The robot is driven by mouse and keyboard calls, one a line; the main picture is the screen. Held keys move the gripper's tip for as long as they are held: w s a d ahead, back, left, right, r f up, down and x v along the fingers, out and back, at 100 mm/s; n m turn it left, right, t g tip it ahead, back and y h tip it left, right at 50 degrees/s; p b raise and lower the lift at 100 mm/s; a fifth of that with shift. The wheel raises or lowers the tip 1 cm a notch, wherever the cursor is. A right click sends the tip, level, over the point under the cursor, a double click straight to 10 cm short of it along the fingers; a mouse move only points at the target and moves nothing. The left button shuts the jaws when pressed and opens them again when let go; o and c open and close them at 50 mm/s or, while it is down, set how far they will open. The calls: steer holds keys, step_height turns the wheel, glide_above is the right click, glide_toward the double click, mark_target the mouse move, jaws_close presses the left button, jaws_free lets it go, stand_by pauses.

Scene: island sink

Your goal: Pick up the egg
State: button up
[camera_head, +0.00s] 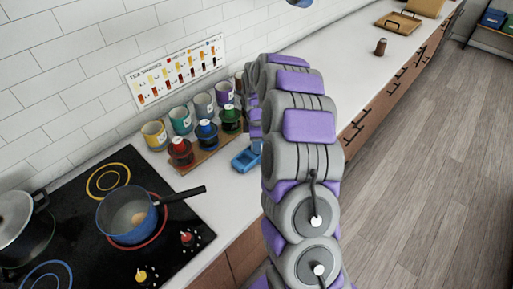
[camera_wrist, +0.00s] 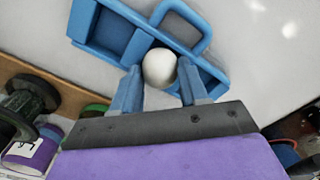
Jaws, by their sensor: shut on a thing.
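A white egg (camera_wrist: 159,67) shows in the wrist view between the two blue fingers of my gripper (camera_wrist: 160,82). My gripper is shut on it. A blue holder (camera_wrist: 120,34) with a square compartment and a loop handle lies around and behind the egg. I cannot tell whether the egg still touches it. In the head view, part of the blue holder (camera_head: 243,161) shows on the white counter beside my arm; the egg and my fingertips are hidden there.
A blue pot (camera_head: 125,236) with a pale round thing inside sits on the black stove (camera_head: 90,262). The white counter (camera_head: 345,50) is mostly clear farther back.

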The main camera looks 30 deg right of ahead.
steer(key=shift+a+r, duration=0.1)
steer(key=shift+a, duration=0.05)
steer(key=shift+r, duration=0.5)
step_height(320, 180, up, 3)
steer(key=shift+f+p, duration=0.1)
steer(key=shift+p, duration=0.55)
steer(key=s+a+r+p, duration=0.1)
steer(key=s+a+p, duration=0.1)
steer(key=s, duration=1.3)
steer(key=w+a+r+p, duration=0.2)
steer(key=a+r+p, duration=0.25)
steer(key=a, duration=0.65)
steer(key=w+a+r+p, duration=0.3)
steer(key=a+r+p, duration=0.15)
steer(key=a, duration=0.75)
steer(key=w+a+r+p, duration=0.1)
steer(key=w+a, duration=0.1)
steer(key=a, duration=0.9)
steer(key=w+a+r+p, duration=0.1)
steer(key=w+a+p, duration=0.1)
steer(key=a, duration=0.9)
steer(key=shift+w+a, duration=0.25)
steer(key=shift+w, duration=0.35)
steer(key=shift+f, duration=0.15)
step_height(320, 180, down, 10)
steer(key=b, duration=0.1)
